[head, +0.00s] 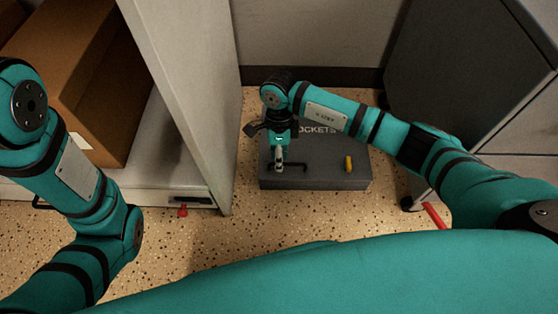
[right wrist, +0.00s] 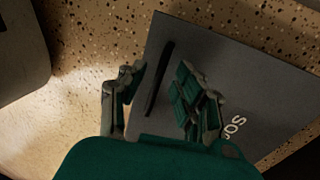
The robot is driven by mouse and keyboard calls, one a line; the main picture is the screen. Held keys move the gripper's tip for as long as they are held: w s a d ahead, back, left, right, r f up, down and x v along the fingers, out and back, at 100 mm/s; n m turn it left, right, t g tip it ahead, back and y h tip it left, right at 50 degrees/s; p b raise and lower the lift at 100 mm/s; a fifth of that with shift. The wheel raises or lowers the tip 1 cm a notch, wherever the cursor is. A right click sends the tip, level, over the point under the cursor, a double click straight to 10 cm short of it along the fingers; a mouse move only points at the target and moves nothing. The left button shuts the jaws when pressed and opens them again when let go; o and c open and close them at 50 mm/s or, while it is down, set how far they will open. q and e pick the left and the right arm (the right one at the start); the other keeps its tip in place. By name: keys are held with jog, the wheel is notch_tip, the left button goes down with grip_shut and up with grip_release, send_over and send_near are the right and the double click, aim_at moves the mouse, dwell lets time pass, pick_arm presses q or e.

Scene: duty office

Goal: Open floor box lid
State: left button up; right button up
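The floor box (head: 322,180) is a low dark grey box on the floor with pale lettering on its lid, partly covered by my right arm. The lid looks shut. A black bar handle (head: 296,167) lies near its front left, and a yellow piece (head: 348,163) sits to the right. My right gripper (head: 279,160) points down over the handle end of the lid. In the right wrist view its fingers are apart, with the black handle (right wrist: 160,78) showing between them over the grey lid (right wrist: 228,75). Contact cannot be told. My left gripper is out of view.
A pale partition (head: 190,90) and a shelf with a brown cardboard box (head: 75,75) stand to the left. A dark cabinet (head: 460,60) stands to the right, a wall behind. Speckled floor (head: 180,245) is clear in front of the floor box.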

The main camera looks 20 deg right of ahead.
jog(key=shift+f, duration=0.1)
jog(key=shift+c, duration=0.3)
grip_shut()
